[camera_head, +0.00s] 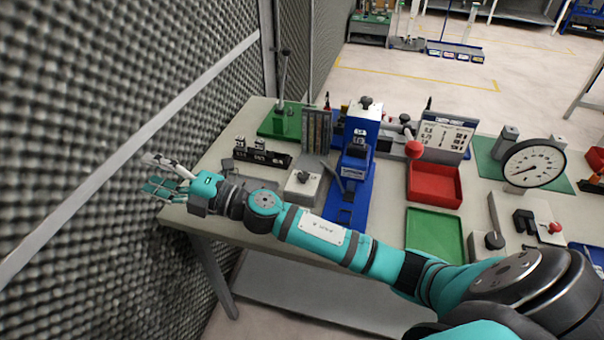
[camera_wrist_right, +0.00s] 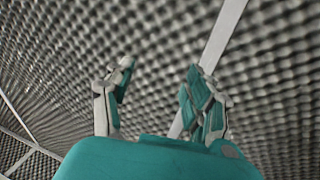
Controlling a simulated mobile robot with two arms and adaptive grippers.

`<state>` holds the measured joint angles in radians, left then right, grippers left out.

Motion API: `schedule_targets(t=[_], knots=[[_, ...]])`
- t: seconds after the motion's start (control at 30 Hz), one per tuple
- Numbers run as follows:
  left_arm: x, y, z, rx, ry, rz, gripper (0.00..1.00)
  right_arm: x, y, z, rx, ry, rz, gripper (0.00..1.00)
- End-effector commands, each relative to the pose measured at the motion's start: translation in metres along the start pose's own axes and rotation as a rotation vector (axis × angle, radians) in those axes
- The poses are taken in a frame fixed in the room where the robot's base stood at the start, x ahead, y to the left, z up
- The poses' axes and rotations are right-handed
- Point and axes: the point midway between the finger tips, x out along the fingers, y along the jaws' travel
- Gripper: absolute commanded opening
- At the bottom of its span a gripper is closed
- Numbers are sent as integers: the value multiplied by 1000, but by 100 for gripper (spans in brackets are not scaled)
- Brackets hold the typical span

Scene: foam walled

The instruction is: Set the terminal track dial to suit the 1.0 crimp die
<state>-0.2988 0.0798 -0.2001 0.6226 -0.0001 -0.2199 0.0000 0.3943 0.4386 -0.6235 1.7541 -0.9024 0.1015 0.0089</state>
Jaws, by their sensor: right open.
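My right gripper (camera_head: 150,174) is open and empty at the table's far left edge, close to the foam wall. The blue crimp press (camera_head: 357,150) stands mid-table, to the right of my gripper. My left gripper is not in view.
The foam wall (camera_head: 110,110) rises along the left. A chart board (camera_head: 443,136), red tray (camera_head: 434,186), green tray (camera_head: 435,236) and round gauge (camera_head: 534,164) stand to the right. A green-based lever tool (camera_head: 283,118) is at the back left. My right arm crosses the table's front.

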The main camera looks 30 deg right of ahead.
Motion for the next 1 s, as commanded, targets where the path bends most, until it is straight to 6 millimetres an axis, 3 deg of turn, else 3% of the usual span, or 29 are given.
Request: schedule_targets(t=[0.03, 0.13, 0.23, 0.3, 0.4, 0.5, 0.6, 0.7, 0.8, 1.0], knots=[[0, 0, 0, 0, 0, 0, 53, 11, 0, -6, -138, 129, -42, 55], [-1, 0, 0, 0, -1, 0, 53, 14, -19, -11, -390, 387, -181, 55], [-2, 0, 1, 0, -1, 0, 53, -3, -44, 13, -610, 607, -393, 55], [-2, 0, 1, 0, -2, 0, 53, -28, -56, 49, -737, 731, -583, 55], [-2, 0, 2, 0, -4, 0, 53, -76, -53, 117, -854, 854, -895, 55], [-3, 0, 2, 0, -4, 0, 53, -131, -26, 183, -887, 908, -1204, 55], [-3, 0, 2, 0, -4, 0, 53, -179, 8, 227, -857, 917, -1442, 55], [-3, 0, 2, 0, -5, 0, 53, -209, 34, 249, -816, 910, -1585, 55], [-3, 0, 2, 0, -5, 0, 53, -223, 45, 257, -790, 906, -1648, 55], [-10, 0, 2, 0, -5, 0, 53, -231, 29, 259, -781, 910, -1661, 55]])
